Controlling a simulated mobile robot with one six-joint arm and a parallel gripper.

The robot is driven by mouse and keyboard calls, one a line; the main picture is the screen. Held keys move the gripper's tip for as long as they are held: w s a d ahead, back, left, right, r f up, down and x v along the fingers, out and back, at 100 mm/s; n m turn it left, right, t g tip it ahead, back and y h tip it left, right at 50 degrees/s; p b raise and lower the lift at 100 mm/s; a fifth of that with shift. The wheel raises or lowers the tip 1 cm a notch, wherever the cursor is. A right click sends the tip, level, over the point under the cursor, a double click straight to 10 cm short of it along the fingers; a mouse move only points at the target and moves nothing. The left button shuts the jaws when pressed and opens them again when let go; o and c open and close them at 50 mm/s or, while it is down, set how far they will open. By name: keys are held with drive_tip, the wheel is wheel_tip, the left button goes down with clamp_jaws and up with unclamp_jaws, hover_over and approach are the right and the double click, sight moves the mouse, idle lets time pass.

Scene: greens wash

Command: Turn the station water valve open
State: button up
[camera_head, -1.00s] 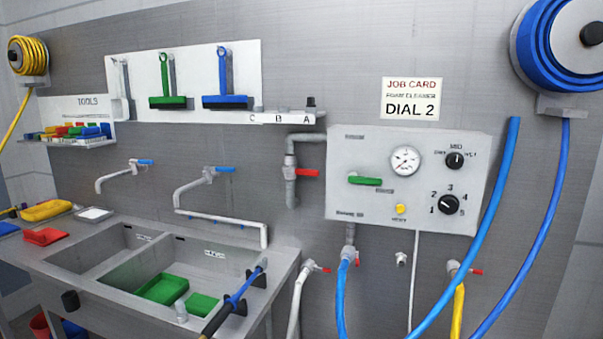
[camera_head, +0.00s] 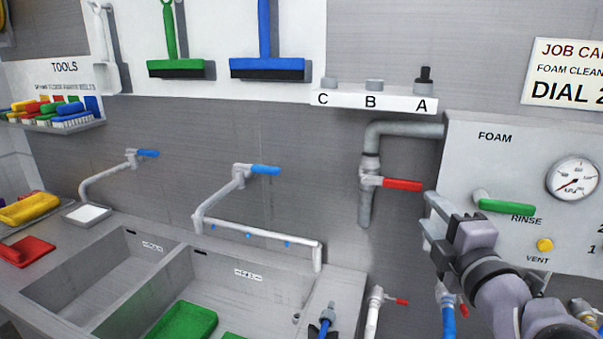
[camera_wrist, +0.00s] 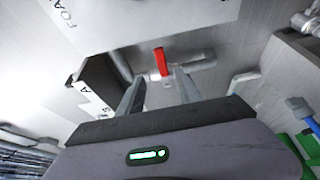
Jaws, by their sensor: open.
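The station water valve is a red lever handle (camera_head: 402,184) on a grey wall pipe (camera_head: 366,205). The lever points right, crosswise to the vertical pipe run. My gripper (camera_head: 430,215) is open and empty, just right of and slightly below the lever's free end. In the wrist view my gripper (camera_wrist: 158,84) has its two fingers apart, and the red handle (camera_wrist: 161,60) shows between and just beyond the fingertips. I cannot tell whether a finger touches it.
The foam panel (camera_head: 480,160) with gauge (camera_head: 573,179), green lever (camera_head: 505,207) and yellow vent button (camera_head: 545,245) is close on the right. A shelf marked C, B, A (camera_head: 350,100) juts out above the valve. The sink (camera_head: 250,280) and blue-handled taps (camera_head: 264,170) are at left.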

sight(406, 187)
drive_tip(key=w+b, duration=0.1)
drive_tip(key=w, duration=1.1)
drive_tip(key=shift+w+f+b, duration=0.1)
drive_tip(key=shift+w+b, duration=0.3)
clamp_jaws()
idle(0.6)
